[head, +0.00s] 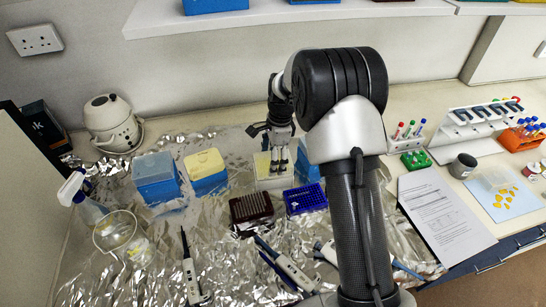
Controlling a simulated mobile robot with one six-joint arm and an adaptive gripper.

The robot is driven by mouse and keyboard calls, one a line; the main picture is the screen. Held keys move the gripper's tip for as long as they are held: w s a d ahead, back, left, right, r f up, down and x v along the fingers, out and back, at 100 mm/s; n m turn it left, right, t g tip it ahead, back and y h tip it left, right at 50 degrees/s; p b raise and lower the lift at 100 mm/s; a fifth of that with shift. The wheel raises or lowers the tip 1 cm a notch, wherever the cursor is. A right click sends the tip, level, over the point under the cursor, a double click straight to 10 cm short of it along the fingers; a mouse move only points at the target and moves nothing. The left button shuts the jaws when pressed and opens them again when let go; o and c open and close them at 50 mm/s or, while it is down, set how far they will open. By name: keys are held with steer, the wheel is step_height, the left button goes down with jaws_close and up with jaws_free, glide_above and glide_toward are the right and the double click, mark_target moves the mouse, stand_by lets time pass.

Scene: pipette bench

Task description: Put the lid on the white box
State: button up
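The white box (273,182) stands on the foil-covered bench near the middle of the head view. A pale yellowish top surface shows on its left side (262,160); I cannot tell whether this is a lid or the box's contents. My gripper (279,168) points down directly over the box, with its fingertips at or just above the top. The two fingers look close together, and I cannot make out whether anything is between them. No separate lid is clearly visible. My arm hides part of the bench to the right.
Left of the box stand a blue box with a yellow top (205,170) and a blue box with a clear cover (156,178). In front are a dark red rack (251,208), a blue rack (306,199) and several pipettes. A glass beaker (115,232) stands at left.

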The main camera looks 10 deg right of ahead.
steer(key=shift+f, duration=0.3)
steer(key=shift+s+f, duration=0.1)
steer(key=shift+f, duration=0.05)
steer(key=shift+c, duration=0.5)
steer(key=shift+f, duration=0.15)
steer(key=shift+f, duration=0.2)
steer(key=shift+c, duration=1)
steer(key=o, duration=0.9)
steer(key=shift+d, duration=0.1)
steer(key=o, duration=0.4)
steer(key=shift+r, duration=0.1)
